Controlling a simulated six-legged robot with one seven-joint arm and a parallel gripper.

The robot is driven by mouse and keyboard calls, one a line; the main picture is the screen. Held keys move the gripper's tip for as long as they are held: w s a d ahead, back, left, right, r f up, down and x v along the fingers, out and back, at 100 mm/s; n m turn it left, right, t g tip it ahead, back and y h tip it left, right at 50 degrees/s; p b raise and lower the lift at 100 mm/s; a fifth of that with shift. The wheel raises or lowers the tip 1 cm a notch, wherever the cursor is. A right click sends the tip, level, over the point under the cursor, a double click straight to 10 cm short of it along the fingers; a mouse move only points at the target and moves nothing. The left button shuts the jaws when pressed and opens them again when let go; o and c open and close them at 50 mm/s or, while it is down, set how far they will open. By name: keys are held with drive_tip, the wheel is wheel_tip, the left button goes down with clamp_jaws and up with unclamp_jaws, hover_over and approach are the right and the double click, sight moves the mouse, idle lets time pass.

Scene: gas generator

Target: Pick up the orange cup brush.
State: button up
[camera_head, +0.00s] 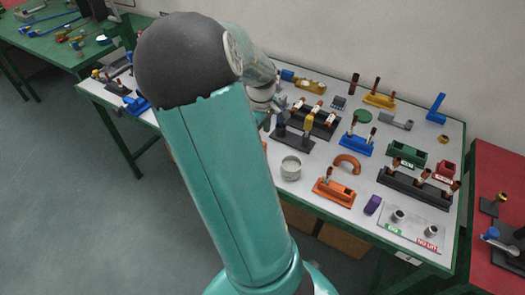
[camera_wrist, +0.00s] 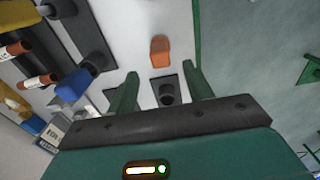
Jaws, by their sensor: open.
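An orange piece (camera_wrist: 160,50), which looks like the orange cup brush, lies on the pale tabletop in the wrist view, just beyond my fingertips. I cannot make out its bristles. My gripper (camera_wrist: 160,70) is open, with one green finger on each side. Between the fingers I see a dark square base with a short round post (camera_wrist: 167,94), and nothing is gripped. In the head view my arm covers the part of the table where my gripper is, and I cannot pick out the same orange piece there.
A dark holder with a blue piece (camera_wrist: 74,86) and orange-brown tubes (camera_wrist: 38,81) stand left of my gripper. The green table edge (camera_wrist: 196,25) is close on the right. An orange arch (camera_head: 346,163) and several racks crowd the table's right side.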

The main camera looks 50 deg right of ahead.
wheel_tip(320, 180, down, 8)
drive_tip(key=shift+r, duration=0.2)
drive_tip(key=c, duration=0.8)
